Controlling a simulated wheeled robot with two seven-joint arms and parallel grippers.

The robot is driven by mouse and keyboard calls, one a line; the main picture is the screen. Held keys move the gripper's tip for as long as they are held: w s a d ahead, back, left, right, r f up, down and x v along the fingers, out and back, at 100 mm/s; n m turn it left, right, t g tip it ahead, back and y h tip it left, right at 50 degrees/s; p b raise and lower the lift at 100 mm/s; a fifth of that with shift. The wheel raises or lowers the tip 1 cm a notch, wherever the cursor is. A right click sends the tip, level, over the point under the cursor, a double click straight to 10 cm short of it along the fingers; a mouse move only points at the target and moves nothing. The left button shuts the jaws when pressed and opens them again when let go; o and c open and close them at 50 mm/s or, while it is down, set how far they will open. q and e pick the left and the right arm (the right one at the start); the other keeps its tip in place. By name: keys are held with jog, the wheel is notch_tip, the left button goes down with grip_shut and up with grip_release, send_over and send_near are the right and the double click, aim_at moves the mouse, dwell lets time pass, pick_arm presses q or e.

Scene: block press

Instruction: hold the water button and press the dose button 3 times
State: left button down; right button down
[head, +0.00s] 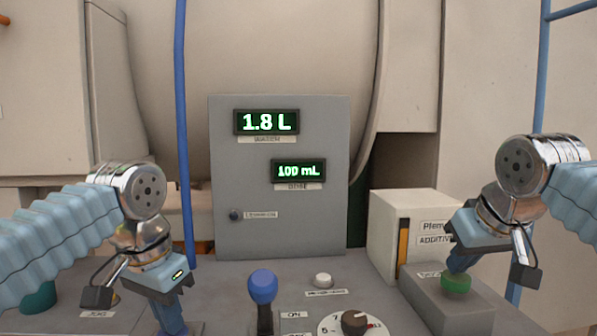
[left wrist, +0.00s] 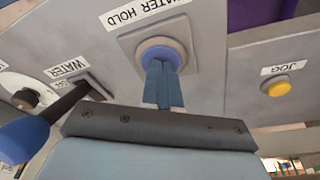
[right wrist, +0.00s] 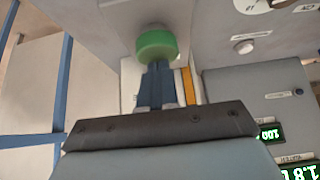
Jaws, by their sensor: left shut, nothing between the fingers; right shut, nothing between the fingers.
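The water hold button (left wrist: 158,52) is a blue disc in a grey square mount, labelled WATER HOLD in the left wrist view. My left gripper (left wrist: 164,68) is shut and empty, its fingertips against the button. In the head view my left gripper (head: 173,326) reaches down to the panel and hides that button. A green button (head: 457,285) sits on a grey box at the right; its label is partly covered. My right gripper (head: 459,264) is shut and empty, with its tips at the green button's top. The right wrist view also shows the green button (right wrist: 157,44); I cannot tell whether it is pushed in.
The water display (head: 267,122) reads 1.8 L and the dose display (head: 298,171) reads 100 mL. A blue-knobbed lever (head: 262,287), a white button (head: 323,279) and a dial (head: 355,322) stand between my arms. A yellow JOG button (left wrist: 279,89) and an additive box (head: 388,222) are nearby.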

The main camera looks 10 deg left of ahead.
jog(key=shift+f, duration=0.65)
jog(key=shift+r, duration=1.55)
jog(key=shift+r, duration=2.55)
pick_arm(q)
jog(key=shift+r, duration=3.05)
